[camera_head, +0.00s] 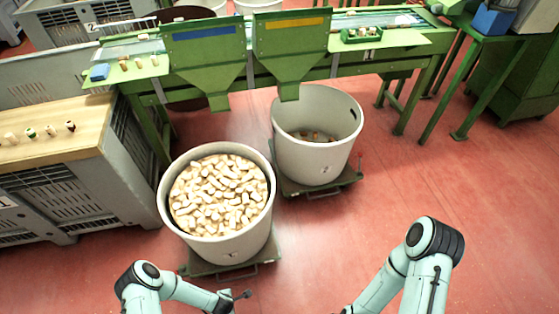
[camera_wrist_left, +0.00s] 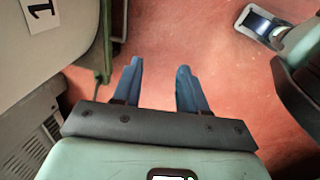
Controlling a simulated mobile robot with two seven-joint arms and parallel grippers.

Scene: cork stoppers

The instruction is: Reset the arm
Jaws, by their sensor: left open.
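My left arm comes in at the bottom of the head view. Its gripper (camera_head: 240,296) is small there, low in front of the full bin. In the left wrist view my left gripper (camera_wrist_left: 159,87) has two blue fingers spread apart, with only red floor between them. It holds nothing. My right arm (camera_head: 432,240) is at the lower right of the head view. Its forearm runs down out of the frame, and its gripper is not seen.
A grey bin (camera_head: 228,250) full of corks and a nearly empty bin (camera_head: 310,170) stand on wheeled bases. Behind is a green sorting table (camera_head: 400,42) with chutes. A wooden-topped crate (camera_head: 85,118) with several corks stands left. Red floor (camera_head: 480,190) is clear at right.

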